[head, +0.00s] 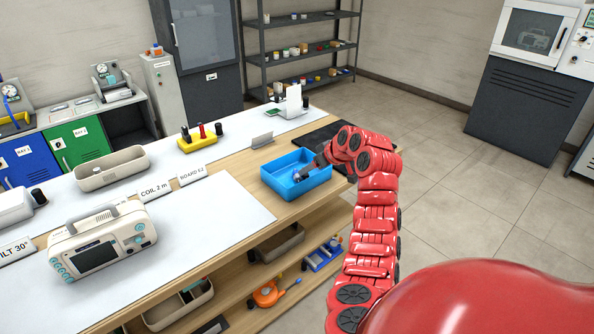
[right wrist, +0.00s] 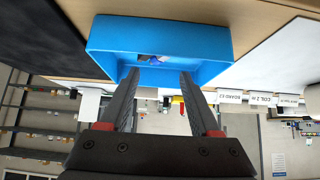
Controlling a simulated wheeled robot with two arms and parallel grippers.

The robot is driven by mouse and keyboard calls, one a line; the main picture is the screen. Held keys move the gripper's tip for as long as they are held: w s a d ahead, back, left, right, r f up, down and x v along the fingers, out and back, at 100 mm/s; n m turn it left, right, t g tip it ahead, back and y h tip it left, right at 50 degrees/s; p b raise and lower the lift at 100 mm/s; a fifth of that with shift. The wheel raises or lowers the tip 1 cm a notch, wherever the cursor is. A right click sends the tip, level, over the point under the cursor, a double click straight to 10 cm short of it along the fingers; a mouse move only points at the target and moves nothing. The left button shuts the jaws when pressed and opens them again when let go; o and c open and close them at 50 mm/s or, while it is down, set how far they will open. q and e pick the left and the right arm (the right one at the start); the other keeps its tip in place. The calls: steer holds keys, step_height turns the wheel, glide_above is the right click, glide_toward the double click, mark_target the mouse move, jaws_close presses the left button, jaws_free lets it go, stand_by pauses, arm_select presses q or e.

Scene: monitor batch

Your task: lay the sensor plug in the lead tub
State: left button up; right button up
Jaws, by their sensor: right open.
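The blue open tub (head: 267,174), which I take as the lead tub, stands on the wooden bench top near its right end. It fills the upper middle of the right wrist view (right wrist: 108,42). A small whitish and bluish piece (right wrist: 153,58) shows inside it, and a pale spot (head: 297,177) shows there in the head view; I cannot tell for sure that this is the sensor plug. My right gripper (head: 305,172) reaches over the tub's right part. In the right wrist view its jaws (right wrist: 158,73) are apart with nothing between them. My left gripper is out of view.
A patient monitor (head: 100,240) stands on the white mat (head: 205,225) at left. A beige tray (head: 112,168) and label cards (head: 156,190) lie behind it. A black mat (head: 315,136) lies beyond the tub. Lower shelves hold an orange item (head: 268,294) and bins.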

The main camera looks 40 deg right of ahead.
steer(key=b+v, duration=0.1)
steer(key=v, duration=1.2)
steer(key=shift+w, duration=0.1)
